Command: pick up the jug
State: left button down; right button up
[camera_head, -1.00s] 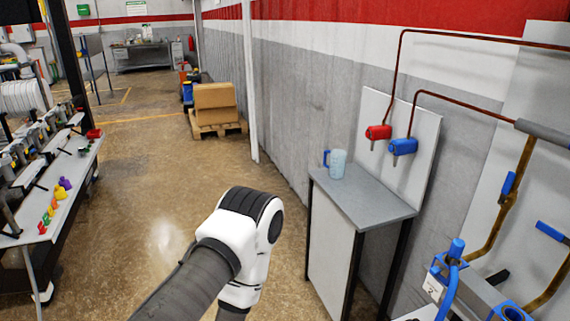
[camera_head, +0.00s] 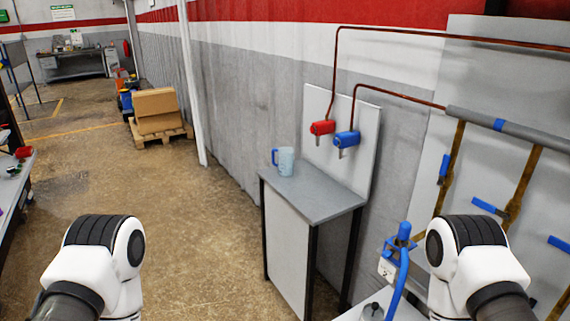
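The jug (camera_head: 286,162) is light blue and translucent, with a darker blue handle on its left side. It stands upright on the grey top of a small table (camera_head: 318,197) against the wall, below a red tap and a blue tap. Two of my arms show at the bottom of the head view, one at the left and one at the right. Only their white and black joints are visible. Both grippers are out of the picture, and nothing of mine touches the jug.
The red tap (camera_head: 322,127) and the blue tap (camera_head: 346,139) stick out from a panel above the table. Blue-handled pipes (camera_head: 443,168) stand at the right. Boxes on a pallet (camera_head: 157,110) sit farther back. A bench edge (camera_head: 14,188) is at the left. The floor between is open.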

aim_at(282, 161)
jog(key=i+j, duration=0.4)
jog(key=i, duration=0.2)
jog(key=i+j+z, duration=0.1)
jog(key=i+j, duration=0.35)
jog(key=i, duration=0.2)
jog(key=i+j, duration=0.45)
jog(key=i, duration=0.15)
jog(key=l+z, duration=0.05)
